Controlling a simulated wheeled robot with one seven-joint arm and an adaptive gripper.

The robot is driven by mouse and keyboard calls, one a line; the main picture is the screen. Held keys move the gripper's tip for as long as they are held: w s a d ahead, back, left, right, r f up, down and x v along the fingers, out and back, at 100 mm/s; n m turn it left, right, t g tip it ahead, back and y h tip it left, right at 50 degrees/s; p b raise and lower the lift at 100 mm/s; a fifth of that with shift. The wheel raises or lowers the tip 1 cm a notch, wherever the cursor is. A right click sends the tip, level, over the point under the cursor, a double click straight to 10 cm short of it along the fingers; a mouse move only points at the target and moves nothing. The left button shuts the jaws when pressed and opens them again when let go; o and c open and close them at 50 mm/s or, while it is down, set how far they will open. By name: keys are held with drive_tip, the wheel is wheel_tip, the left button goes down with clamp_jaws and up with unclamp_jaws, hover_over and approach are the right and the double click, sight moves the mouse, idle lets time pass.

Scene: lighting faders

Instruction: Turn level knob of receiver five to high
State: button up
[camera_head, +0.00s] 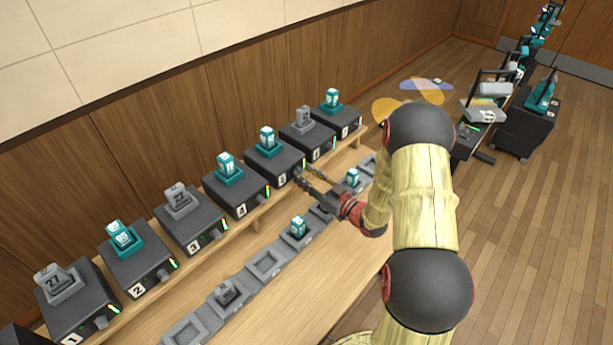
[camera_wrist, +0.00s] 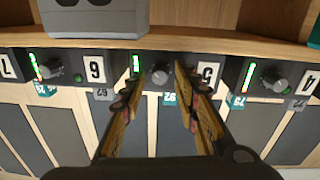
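Receiver five (camera_head: 273,163) is a dark box on the shelf with a teal handset in its top dock. In the wrist view, which shows the fronts upside down, its "5" label (camera_wrist: 208,72) is right of its round grey level knob (camera_wrist: 160,76). A lit green level bar (camera_wrist: 136,63) stands left of the knob. My gripper (camera_head: 311,174) is at receiver five's front. In the wrist view my gripper (camera_wrist: 161,86) is open, with one finger on each side of the knob. I cannot tell whether the fingers touch it.
Receiver four (camera_head: 236,194) and receiver six (camera_head: 308,140) stand close on either side, with similar knobs. A row of grey docks (camera_head: 265,262), some holding packs, lies on the table below.

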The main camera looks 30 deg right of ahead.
drive_tip(key=c, duration=0.6)
clamp_jaws()
drive_tip(key=shift+m+p, duration=0.4)
drive_tip(key=shift+m, duration=0.2)
drive_tip(key=o, duration=0.8)
unclamp_jaws()
